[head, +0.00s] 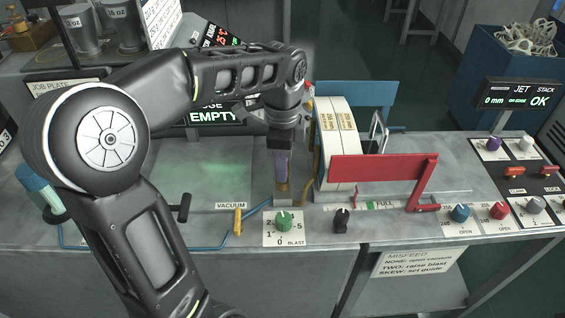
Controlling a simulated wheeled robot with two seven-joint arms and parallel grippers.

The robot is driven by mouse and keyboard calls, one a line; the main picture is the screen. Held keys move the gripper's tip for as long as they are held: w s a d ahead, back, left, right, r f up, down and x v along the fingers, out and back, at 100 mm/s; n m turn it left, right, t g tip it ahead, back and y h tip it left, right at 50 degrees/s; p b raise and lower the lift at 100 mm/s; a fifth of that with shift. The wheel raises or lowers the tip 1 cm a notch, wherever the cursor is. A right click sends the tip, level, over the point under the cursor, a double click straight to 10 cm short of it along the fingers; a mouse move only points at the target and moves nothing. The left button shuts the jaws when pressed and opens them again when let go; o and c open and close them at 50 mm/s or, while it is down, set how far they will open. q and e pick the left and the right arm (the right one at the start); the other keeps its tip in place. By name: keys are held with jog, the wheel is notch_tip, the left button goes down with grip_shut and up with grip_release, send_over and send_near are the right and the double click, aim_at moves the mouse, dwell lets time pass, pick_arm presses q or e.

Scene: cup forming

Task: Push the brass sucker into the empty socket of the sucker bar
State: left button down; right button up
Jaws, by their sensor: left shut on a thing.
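My left gripper (282,172) points straight down above the front edge of the bench, behind the green blast dial. It is shut on a small, narrow thing, purplish above with a brass-coloured lower end, which I take to be the brass sucker (282,187). The sucker's lower end is close above a small grey upright part (282,200); I cannot tell whether they touch. The sucker bar and its empty socket cannot be made out clearly, and my arm and gripper cover part of that area. My right gripper is not in view.
A white paper stack (336,150) stands just right of the gripper, with a red guide plate (378,168) in front. A yellow vacuum lever (238,221), the green blast dial (284,221) and a black knob (341,219) line the front edge. Bare bench lies left of the gripper.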

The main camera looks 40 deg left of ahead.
pick_arm(q)
jog(key=shift+f+b, duration=0.65)
jog(key=shift+f, duration=0.4)
jog(key=c, duration=1)
grip_release()
jog(key=shift+c, duration=0.2)
notch_tip(320, 180, up, 8)
jog(key=shift+p, duration=0.5)
jog(key=shift+f, duration=0.1)
